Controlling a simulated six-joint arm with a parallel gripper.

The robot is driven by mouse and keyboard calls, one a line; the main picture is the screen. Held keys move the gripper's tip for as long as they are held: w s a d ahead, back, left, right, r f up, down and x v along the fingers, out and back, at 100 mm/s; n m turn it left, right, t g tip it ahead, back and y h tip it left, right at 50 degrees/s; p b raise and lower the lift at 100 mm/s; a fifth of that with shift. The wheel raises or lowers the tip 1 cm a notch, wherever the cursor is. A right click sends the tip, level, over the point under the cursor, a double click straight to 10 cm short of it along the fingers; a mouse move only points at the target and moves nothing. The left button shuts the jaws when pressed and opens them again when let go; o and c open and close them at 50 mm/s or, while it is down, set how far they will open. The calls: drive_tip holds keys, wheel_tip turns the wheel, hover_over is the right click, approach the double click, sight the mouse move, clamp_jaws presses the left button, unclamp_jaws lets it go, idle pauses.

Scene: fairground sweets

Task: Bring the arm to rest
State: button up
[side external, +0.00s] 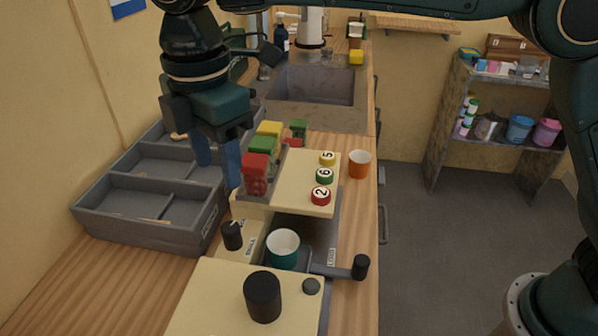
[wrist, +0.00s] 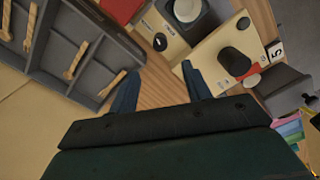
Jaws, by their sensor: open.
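My gripper (side external: 218,172) hangs pointing down in the side view, between the grey divided tray and the coloured blocks on the counter. Its two blue fingers are apart and nothing shows between them. In the wrist view the fingers of my gripper (wrist: 160,84) are also spread, with bare wooden counter (wrist: 162,86) showing in the gap. In the side view the right finger overlaps the tray's right edge; I cannot tell how high it is above the counter.
The grey divided tray (side external: 142,233) stands left, with wooden sticks inside. A beige stand (side external: 293,185) carries numbered discs beside red (side external: 255,178), green and yellow blocks. A teal cup (side external: 283,248), black knobs and an orange cup (side external: 360,164) are near. A sink (side external: 315,85) lies behind.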

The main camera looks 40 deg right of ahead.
drive_tip(key=s+d+r+m+t, duration=0.1)
drive_tip(key=s+d+r+m, duration=0.15)
drive_tip(key=d, duration=0.55)
drive_tip(key=s+d+r+m+t+y, duration=0.1)
drive_tip(key=s+d+r+m, duration=0.1)
drive_tip(key=d+m, duration=0.35)
drive_tip(key=s+d+r+m+t, duration=0.1)
drive_tip(key=s+d+r+m, duration=0.15)
drive_tip(key=d, duration=0.75)
drive_tip(key=s+d+f+m+t, duration=0.1)
drive_tip(key=s+d+f+m, duration=0.2)
drive_tip(key=s+d+m, duration=0.2)
drive_tip(key=s+d+f+m+t+h, duration=0.1)
drive_tip(key=s+d+f+m, duration=0.3)
drive_tip(key=s+d, duration=0.4)
drive_tip(key=shift+s+f+m+t, duration=0.3)
drive_tip(key=shift+s+m, duration=0.25)
drive_tip(key=shift+s, duration=0.55)
